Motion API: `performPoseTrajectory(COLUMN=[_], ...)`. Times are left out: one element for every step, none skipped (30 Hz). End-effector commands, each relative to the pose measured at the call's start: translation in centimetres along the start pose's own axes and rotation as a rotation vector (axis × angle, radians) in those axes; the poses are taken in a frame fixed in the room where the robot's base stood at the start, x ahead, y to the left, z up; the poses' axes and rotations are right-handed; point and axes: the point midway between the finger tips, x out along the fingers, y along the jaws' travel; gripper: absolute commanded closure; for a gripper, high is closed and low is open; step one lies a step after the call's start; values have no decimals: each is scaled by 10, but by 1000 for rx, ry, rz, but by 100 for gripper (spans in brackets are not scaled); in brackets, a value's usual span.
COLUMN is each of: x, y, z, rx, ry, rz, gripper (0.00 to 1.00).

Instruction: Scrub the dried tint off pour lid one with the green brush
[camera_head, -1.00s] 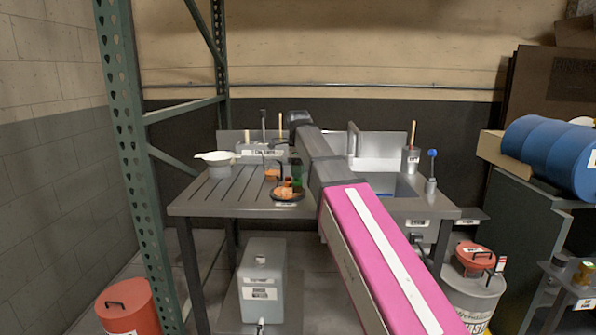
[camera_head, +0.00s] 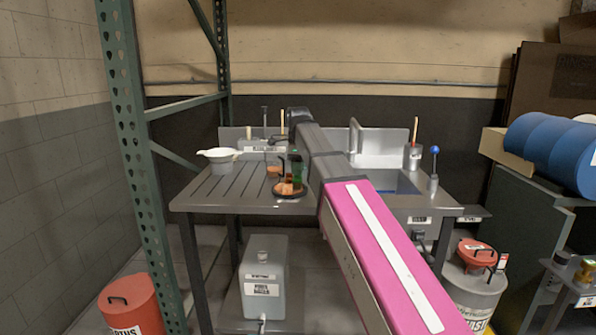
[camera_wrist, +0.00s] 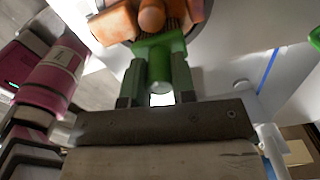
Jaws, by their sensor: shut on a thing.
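The green brush (camera_head: 299,171) is upright over the draining table. In the wrist view my gripper (camera_wrist: 157,82) is shut on the green brush (camera_wrist: 159,58), with its dark bristles pointing at an orange lid (camera_wrist: 151,14). In the head view this orange lid (camera_head: 287,188) lies on a dark round holder (camera_head: 290,194). The brush overlaps the lid's edge in both views; I cannot tell whether the bristles touch it. Any tint marks are too small to make out. My gripper (camera_head: 297,160) is partly hidden by my arm in the head view.
A sink (camera_head: 395,184) lies right of my arm, with a grey cup (camera_head: 412,158) and a blue-knobbed post (camera_head: 435,168) beyond.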

Motion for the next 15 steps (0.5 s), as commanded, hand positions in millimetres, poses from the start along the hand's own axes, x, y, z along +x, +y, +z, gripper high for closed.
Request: performPoseTrajectory(x=[-1,-1,-1,-1,-2,-2,-2,-2,-1,0,1,1,1,1,1], y=[-6,-8,-12,-14,-16,-18,-19,-20,-20,-20,-19,-19,-19,-18,-17], z=[2,2,3,3,3,4,4,4,3,3,3,3,3,3,3], rx=[0,0,0,0,0,0,0,0,0,0,0,0,0,0,0], ry=[-2,-2,-2,-2,-2,-2,-2,-2,-2,-2,-1,-1,-1,-1,-1], rz=[0,-1,-1,-1,-1,-1,-1,-1,-1,-1,-1,-1,-1,-1,-1], gripper=[94,94,94,94,94,94,94,94,94,94,94,94,94,94,94])
